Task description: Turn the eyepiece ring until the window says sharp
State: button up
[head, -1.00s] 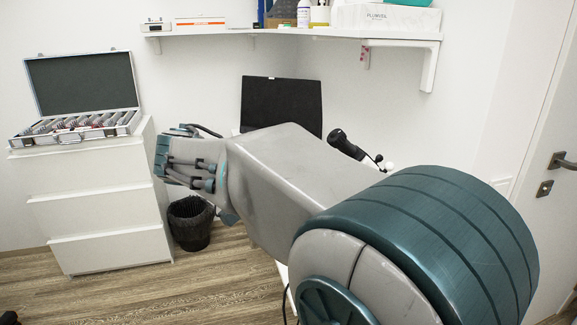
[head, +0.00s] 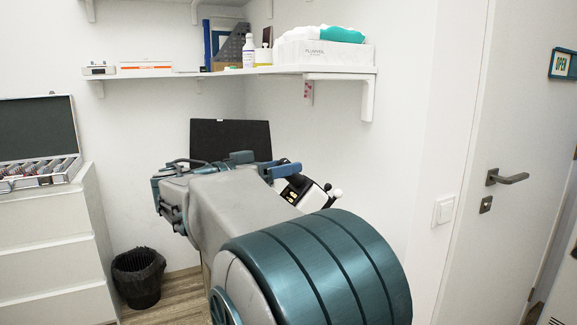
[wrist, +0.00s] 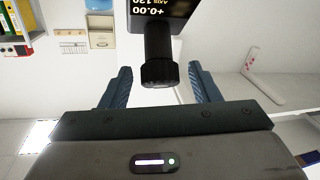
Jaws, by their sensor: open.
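The eyepiece ring (wrist: 159,74) is the ribbed black end of a black tube in the wrist view. The tube joins a dark instrument with a window (wrist: 164,8) at the top edge. The window's lit text is upside down and reads "+0.00" and "AXIS 120"; the rest is cut off, and I see no word "sharp". My gripper (wrist: 160,88) is open, one blue finger on each side of the ring, with gaps visible. In the head view the instrument (head: 319,201) is partly hidden behind my arm, and a blue finger (head: 284,171) shows beside it.
A black screen (head: 229,137) stands behind my arm. Above it a wall shelf (head: 290,71) holds boxes and bottles. A white drawer unit (head: 50,255) with an open lens case (head: 45,172) is at left, near a black bin (head: 138,277). A door (head: 510,140) is at right.

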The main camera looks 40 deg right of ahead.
jog(key=shift+s+d, duration=0.1)
jog(key=shift+d, duration=1.3)
jog(key=c, duration=1)
